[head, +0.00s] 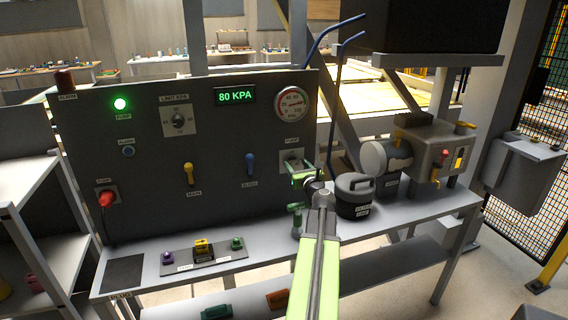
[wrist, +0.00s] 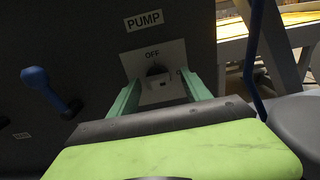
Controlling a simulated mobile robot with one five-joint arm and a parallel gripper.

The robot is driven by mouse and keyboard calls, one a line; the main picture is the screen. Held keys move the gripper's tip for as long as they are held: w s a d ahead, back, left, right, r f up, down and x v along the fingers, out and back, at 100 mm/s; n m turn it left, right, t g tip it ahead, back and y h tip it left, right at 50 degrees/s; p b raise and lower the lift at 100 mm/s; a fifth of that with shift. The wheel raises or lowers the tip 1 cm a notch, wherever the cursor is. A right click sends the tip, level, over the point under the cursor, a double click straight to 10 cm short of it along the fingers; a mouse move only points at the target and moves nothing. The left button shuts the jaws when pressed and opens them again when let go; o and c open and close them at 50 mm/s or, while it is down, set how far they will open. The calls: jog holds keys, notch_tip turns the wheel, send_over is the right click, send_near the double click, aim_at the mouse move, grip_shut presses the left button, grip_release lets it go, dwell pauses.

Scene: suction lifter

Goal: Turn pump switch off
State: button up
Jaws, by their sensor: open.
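The pump switch is a dark knob (wrist: 157,72) on a pale plate marked OFF, under a PUMP label in the wrist view. In the head view its plate (head: 291,157) is at the panel's right side, partly hidden by my gripper (head: 302,179). In the wrist view my gripper (wrist: 160,93) is open, its two green fingers on either side of the switch's lower part. I cannot tell whether they touch it. The green pump lamp (head: 120,104) is lit, and the display (head: 235,96) reads 80 KPA.
A blue lever (head: 251,163) and yellow lever (head: 188,173) are left of the switch on the panel. A dark lidded canister (head: 354,194) stands on the bench close to the right of my arm. A red plug (head: 106,198) is at the panel's lower left.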

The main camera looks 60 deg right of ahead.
jog(key=shift+w+d, duration=0.1)
jog(key=shift+d, duration=0.15)
jog(key=shift+c, duration=0.2)
